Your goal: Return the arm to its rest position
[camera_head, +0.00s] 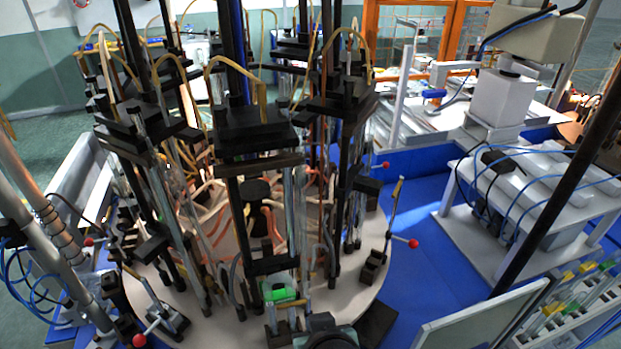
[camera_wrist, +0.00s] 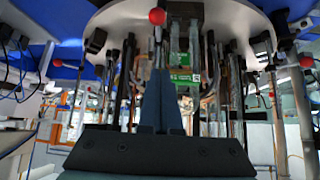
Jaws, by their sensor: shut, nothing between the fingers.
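My gripper (camera_wrist: 160,72) shows in the wrist view, where the scene appears upside down. Its two dark fingers are together and nothing shows between them. They point toward the round flame-sealing carousel (camera_wrist: 240,32), and a glass tube with a green band (camera_wrist: 182,77) appears just beside the fingertips. I cannot tell the gap to the tube. In the head view the carousel's pale round base (camera_head: 345,300) stands in the middle, with the green-banded tube (camera_head: 281,294) at its front. I cannot make out my gripper surely in the head view.
Red-ball levers (camera_head: 412,243) stick out around the carousel's edge. Tall black posts and glass tubes crowd it. A white stand (camera_head: 468,225) is to the right, and a rack of capped tubes (camera_head: 565,305) is at lower right. Blue floor (camera_head: 430,290) between them is bare.

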